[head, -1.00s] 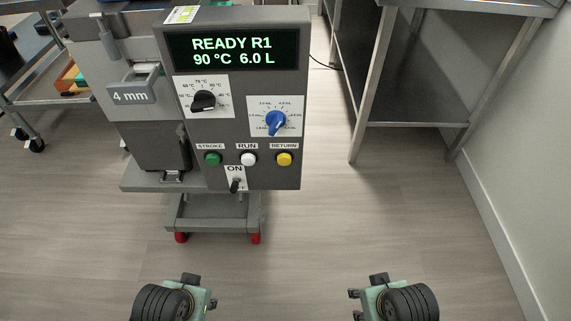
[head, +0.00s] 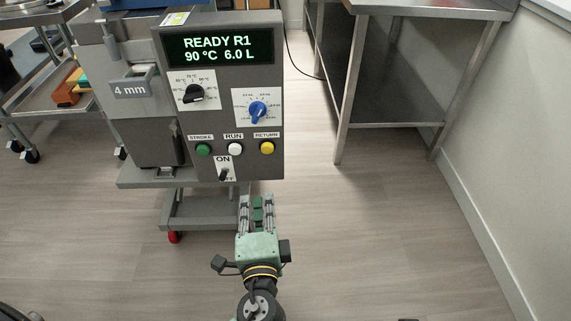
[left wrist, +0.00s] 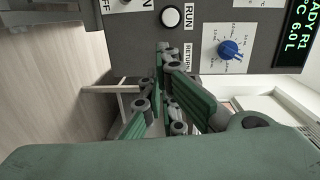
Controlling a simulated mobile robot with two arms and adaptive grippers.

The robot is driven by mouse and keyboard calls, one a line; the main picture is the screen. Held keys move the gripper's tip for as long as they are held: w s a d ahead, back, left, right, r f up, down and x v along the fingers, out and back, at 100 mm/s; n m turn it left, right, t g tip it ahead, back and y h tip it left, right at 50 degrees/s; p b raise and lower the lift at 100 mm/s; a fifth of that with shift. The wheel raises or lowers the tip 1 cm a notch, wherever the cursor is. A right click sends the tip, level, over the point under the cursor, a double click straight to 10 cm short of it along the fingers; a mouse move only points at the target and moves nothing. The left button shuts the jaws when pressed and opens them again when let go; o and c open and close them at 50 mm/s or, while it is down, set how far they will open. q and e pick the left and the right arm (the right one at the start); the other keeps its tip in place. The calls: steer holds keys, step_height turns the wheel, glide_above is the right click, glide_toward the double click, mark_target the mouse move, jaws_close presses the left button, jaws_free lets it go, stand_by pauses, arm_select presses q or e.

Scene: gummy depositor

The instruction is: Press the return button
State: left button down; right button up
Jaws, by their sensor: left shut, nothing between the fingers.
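The depositor's dark control panel (head: 222,122) carries a yellow return button (head: 267,148) at the right of its button row, under a RETURN label. The white run button (head: 235,149) and green stroke button (head: 203,150) sit to its left. My left gripper (head: 257,198) is shut and empty, below the panel's lower edge in the head view, fingers pointing toward the machine. In the left wrist view its fingertips (left wrist: 168,52) overlap the spot beside the RETURN label and hide the yellow button. Contact cannot be told. My right gripper is not in view.
A black knob (head: 194,94), a blue knob (head: 258,112) and an ON switch (head: 224,174) are also on the panel. The display (head: 219,48) reads READY R1, 90 °C, 6.0 L. A steel table (head: 400,123) stands at the right, with clear floor before it.

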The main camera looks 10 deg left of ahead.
arm_select(q)
steer(key=shift+d+r+m+t+h, duration=0.25)
steer(key=shift+d+r+m, duration=0.15)
steer(key=shift+d, duration=0.25)
steer(key=shift+d+r+m+t+h, duration=0.15)
steer(key=shift+d+r+m+t, duration=0.2)
steer(key=shift+d, duration=0.25)
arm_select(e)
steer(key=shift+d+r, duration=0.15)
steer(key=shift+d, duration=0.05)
arm_select(q)
steer(key=shift+w, duration=0.1)
steer(key=shift+w, duration=0.1)
glide_toward(267, 149)
steer(key=x, duration=0.6)
steer(key=shift+p, duration=0.4)
steer(key=shift+w+a, duration=0.1)
steer(key=shift+w, duration=0.45)
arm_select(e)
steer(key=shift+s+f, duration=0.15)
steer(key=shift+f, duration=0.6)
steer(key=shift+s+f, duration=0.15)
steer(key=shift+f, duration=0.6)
